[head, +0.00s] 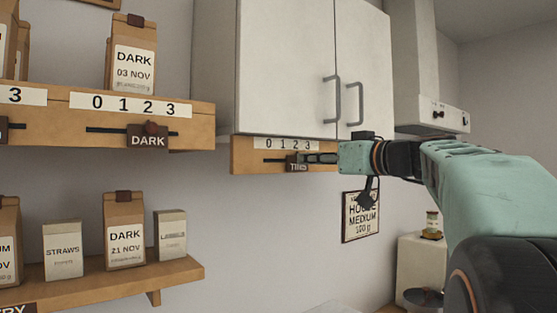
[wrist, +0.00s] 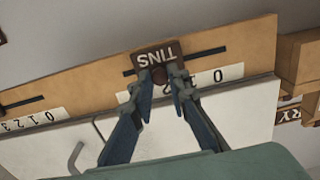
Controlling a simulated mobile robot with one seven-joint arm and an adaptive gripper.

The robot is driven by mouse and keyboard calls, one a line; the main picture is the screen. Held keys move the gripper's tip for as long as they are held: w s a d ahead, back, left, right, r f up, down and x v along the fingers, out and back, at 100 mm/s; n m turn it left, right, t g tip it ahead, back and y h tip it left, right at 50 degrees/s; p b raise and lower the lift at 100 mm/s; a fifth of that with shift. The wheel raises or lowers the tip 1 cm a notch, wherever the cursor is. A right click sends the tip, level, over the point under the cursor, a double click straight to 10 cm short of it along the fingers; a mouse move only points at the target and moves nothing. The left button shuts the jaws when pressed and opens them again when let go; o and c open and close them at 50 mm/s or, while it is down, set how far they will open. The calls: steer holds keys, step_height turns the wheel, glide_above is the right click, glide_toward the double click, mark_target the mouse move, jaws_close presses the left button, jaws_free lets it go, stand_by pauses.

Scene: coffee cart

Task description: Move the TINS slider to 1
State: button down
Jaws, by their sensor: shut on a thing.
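The TINS slider (head: 296,162) is a dark tag with a knob on a wooden rail (head: 243,155) under the white cabinet. In the head view the tag sits roughly below the 2 of the number strip (head: 275,144). My gripper (head: 312,158) reaches it from the right. The wrist view shows the TINS tag (wrist: 157,54) upside down. There my gripper (wrist: 160,80) is shut on the slider's small round knob, with a finger on each side. The fingers cover part of the strip; its 0 is clear.
The white cabinet (head: 285,70) with two handles hangs directly above the rail. To the left, another rail carries the DARK slider (head: 148,137), with bags above. A lower shelf (head: 120,278) holds bags and boxes. A HOUSE MEDIUM sign (head: 361,216) hangs below my arm.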

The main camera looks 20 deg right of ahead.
mark_target(288, 115)
steer(key=a+b, duration=0.1)
steer(key=s+a+b, duration=0.1)
steer(key=a+b, duration=0.1)
steer(key=shift+s+a+f, duration=0.1)
steer(key=shift+s+f, duration=0.05)
steer(key=shift+f, duration=0.05)
steer(key=shift+s+a+r, duration=0.15)
steer(key=shift+a, duration=0.2)
steer(key=c, duration=1.9)
jaws_free()
steer(key=shift+d, duration=0.1)
steer(key=shift+r, duration=0.1)
steer(key=shift+r, duration=4.95)
